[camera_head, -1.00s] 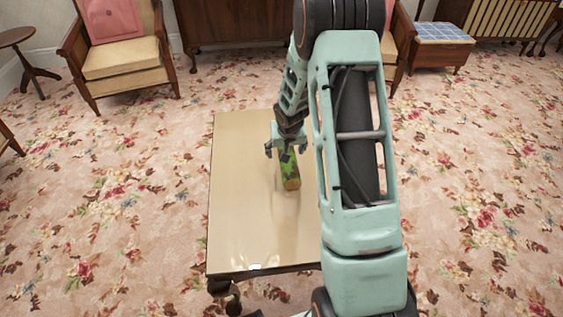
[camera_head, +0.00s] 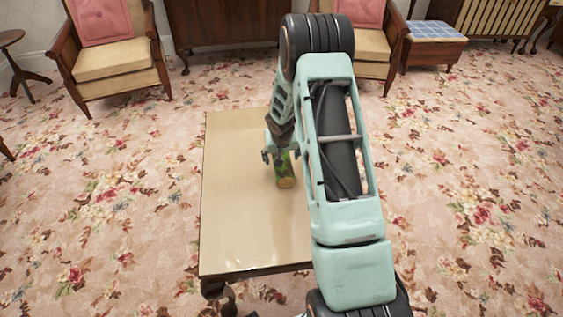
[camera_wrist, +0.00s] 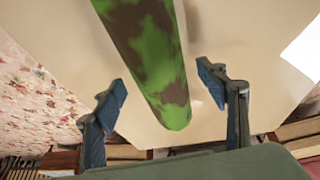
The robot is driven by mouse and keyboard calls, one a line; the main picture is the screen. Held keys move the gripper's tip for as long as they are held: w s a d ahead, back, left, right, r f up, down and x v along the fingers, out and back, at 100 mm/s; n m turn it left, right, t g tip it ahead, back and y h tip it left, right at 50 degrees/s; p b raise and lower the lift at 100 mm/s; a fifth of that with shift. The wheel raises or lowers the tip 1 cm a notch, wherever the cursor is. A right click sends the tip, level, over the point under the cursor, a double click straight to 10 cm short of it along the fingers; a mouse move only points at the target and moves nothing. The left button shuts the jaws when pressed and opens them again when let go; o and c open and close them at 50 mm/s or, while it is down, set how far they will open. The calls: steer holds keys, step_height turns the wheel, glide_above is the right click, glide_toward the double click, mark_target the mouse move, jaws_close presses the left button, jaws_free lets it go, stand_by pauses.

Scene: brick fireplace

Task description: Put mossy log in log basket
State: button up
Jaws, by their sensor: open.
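The mossy log (camera_head: 285,172), green and brown, lies on the pale tabletop (camera_head: 232,200). In the head view its near end shows and the rest is hidden behind my gripper (camera_head: 277,157). In the wrist view the log (camera_wrist: 150,60) runs from the top edge to between my open fingers (camera_wrist: 168,90). The fingers are on either side of the log's end with a gap on both sides. The log basket is not in view.
The rest of the table is bare. A blue-topped stool (camera_head: 436,42) stands at the back right. Flowered carpet (camera_head: 100,200) lies open around the table.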

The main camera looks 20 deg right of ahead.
steer(key=shift+x, duration=0.8)
steer(key=shift+r, duration=0.1)
steer(key=shift+c, duration=0.2)
steer(key=c, duration=1.7)
jaws_close()
